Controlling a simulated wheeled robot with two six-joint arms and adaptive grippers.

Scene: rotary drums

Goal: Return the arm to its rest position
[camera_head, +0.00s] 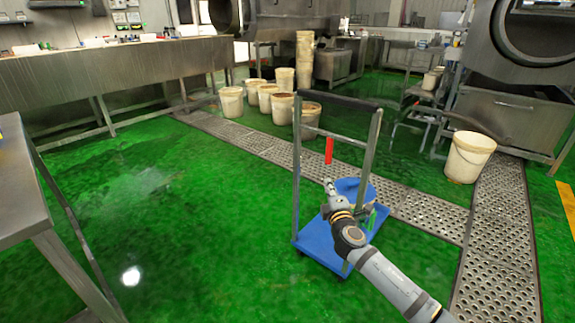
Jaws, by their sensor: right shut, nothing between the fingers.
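My right arm reaches in from the lower right of the head view. Its gripper (329,184) is shut and empty, pointing away from me. It shows in front of the blue cart (318,240), between the cart's upright handle posts. A small red upright piece (329,150) shows just above the gripper tip; I cannot tell whether it touches the gripper or what it belongs to. My left gripper is not in view.
A metal table (18,185) stands at the left edge. Several white buckets (232,102) line the drain grating (255,142); another bucket (468,157) stands at right. A drum machine (515,105) fills the upper right. The green floor at centre left is clear.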

